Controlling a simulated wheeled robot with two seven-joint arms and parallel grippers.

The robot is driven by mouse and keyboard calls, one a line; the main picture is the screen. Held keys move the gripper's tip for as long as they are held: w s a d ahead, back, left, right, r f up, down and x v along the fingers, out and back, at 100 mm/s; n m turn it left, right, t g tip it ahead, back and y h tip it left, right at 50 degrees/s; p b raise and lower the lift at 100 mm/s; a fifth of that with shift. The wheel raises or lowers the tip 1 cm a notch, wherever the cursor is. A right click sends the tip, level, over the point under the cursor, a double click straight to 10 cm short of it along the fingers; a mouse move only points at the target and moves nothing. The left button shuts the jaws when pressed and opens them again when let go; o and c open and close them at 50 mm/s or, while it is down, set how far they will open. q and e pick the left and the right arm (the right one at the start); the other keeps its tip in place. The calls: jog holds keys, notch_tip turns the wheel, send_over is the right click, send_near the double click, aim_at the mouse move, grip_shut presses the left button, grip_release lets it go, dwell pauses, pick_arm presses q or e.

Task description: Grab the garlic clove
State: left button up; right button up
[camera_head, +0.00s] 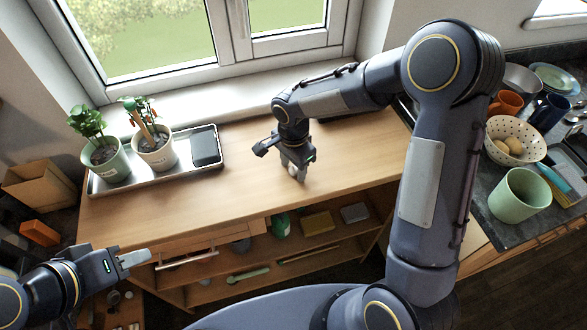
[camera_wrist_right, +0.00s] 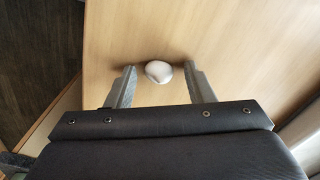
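The garlic clove (camera_wrist_right: 158,71) is a small whitish rounded piece on the light wooden tabletop. In the head view my right gripper (camera_head: 296,174) points down at the tabletop, and the clove is mostly hidden by the fingers. The right gripper is open. My left gripper (camera_head: 134,259) is at the lower left, in front of the cabinet and far from the clove. Its fingers look close together, but their opening cannot be made out.
A metal tray (camera_head: 205,171) with two potted plants (camera_head: 155,148) and a dark flat object (camera_head: 205,149) is on the left of the wooden top (camera_head: 240,190). A window stands behind. On the right counter are a dotted bowl (camera_head: 528,128) and a green cup (camera_head: 518,196).

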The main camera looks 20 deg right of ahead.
jog(key=c, duration=0.9)
jog(key=shift+r, duration=0.1)
